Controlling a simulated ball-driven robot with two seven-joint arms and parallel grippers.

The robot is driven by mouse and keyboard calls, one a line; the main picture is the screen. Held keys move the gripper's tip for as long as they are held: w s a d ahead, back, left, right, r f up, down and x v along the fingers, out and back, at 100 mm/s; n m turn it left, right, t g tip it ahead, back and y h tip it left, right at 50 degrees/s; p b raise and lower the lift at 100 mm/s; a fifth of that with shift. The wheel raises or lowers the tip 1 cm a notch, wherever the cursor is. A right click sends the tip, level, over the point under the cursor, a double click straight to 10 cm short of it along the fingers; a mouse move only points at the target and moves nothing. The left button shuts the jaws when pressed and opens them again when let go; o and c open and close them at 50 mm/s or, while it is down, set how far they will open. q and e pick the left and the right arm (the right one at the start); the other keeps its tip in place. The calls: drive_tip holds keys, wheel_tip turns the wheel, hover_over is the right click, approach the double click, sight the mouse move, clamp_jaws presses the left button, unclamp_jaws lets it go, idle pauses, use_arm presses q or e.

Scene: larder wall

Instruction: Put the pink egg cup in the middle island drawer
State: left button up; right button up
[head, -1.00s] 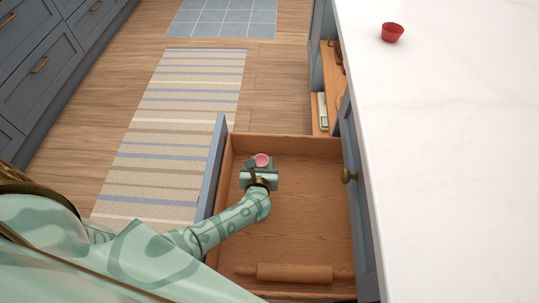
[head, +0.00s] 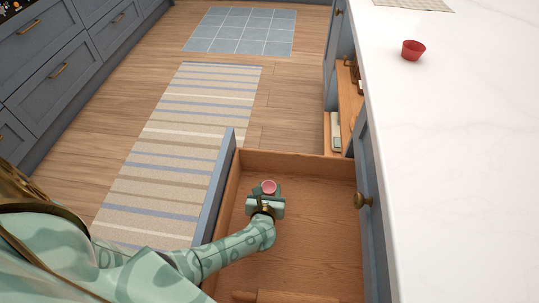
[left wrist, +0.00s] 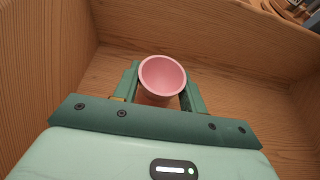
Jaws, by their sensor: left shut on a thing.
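The pink egg cup (head: 268,186) is held upright between the fingers of my left gripper (head: 266,194). In the left wrist view the pink egg cup (left wrist: 162,77) sits between the two green fingers of the left gripper (left wrist: 160,98), its mouth facing the camera. The gripper is shut on it. Both are inside the open wooden drawer (head: 310,185) of the island, over its far left part. I cannot tell whether the cup touches the drawer floor. My right gripper is not in view.
A rolling pin (head: 297,297) lies at the near end of the drawer, partly cut off. A red cup (head: 413,50) stands on the white island top (head: 450,150). An open shelf (head: 335,130) lies beyond the drawer. The drawer's middle is clear.

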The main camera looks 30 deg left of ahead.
use_arm(q)
drive_tip(key=o, duration=1)
drive_tip(key=shift+r, duration=0.15)
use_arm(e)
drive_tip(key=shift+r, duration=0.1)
use_arm(q)
drive_tip(key=shift+r+p, duration=0.95)
drive_tip(key=shift+p, duration=0.05)
drive_tip(key=shift+f+p+v, duration=0.25)
drive_tip(key=shift+p+v, duration=0.65)
drive_tip(key=shift+v, duration=2)
drive_tip(key=shift+f+p+v, duration=0.2)
drive_tip(key=shift+p+v, duration=0.65)
drive_tip(key=shift+v, duration=2.1)
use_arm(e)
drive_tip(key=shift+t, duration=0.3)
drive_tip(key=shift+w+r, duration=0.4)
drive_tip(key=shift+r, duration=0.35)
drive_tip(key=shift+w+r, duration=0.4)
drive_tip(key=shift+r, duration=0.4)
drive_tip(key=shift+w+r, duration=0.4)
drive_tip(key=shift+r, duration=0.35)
use_arm(q)
drive_tip(key=shift+s, duration=0.15)
